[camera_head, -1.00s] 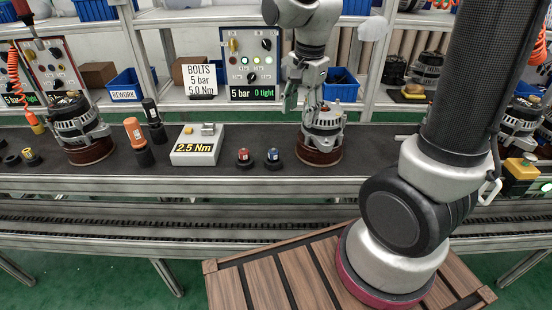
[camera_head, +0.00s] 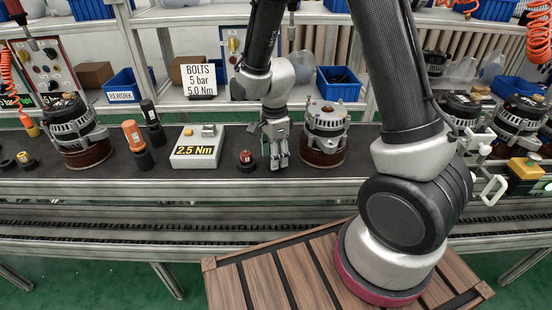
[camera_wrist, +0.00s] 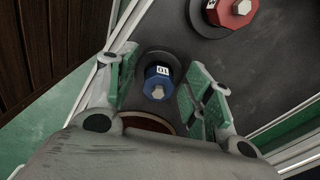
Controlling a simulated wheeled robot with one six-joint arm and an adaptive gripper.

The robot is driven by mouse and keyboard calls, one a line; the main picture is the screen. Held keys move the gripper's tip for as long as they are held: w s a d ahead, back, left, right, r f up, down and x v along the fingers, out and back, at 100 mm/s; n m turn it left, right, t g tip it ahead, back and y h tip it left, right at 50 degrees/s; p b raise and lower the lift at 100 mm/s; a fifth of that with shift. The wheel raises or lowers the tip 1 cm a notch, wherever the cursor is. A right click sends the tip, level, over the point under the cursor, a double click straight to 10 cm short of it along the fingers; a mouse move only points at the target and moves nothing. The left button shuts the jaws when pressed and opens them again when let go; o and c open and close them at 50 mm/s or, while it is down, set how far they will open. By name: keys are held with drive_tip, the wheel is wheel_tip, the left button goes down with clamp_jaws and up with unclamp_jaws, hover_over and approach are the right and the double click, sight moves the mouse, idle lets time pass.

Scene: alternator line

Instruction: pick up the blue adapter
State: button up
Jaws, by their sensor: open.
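The blue adapter (camera_wrist: 158,84) shows in the wrist view as a blue hexagonal piece with a silver tip and a white label, standing on a round dark base. It is between the two open fingers of my gripper (camera_wrist: 160,92), with a gap to each finger. In the head view my gripper (camera_head: 277,158) points down at the belt, left of the nearest alternator, and hides the blue adapter. The red adapter (camera_head: 246,157) stands just left of my gripper; it also shows at the top right of the wrist view (camera_wrist: 232,10).
An alternator on a brown base (camera_head: 322,150) stands close to the right of my gripper. A torque box marked 2.5 Nm (camera_head: 196,152) stands to the left. The conveyor edge (camera_head: 150,186) runs along the front.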

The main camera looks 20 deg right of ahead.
drive_tip(key=c, duration=1)
drive_tip(key=shift+r, duration=0.1)
wheel_tip(320, 180, up, 10)
drive_tip(key=shift+f, duration=0.1)
drive_tip(key=o, duration=0.4)
drive_tip(key=shift+c, duration=0.2)
drive_tip(key=c, duration=0.4)
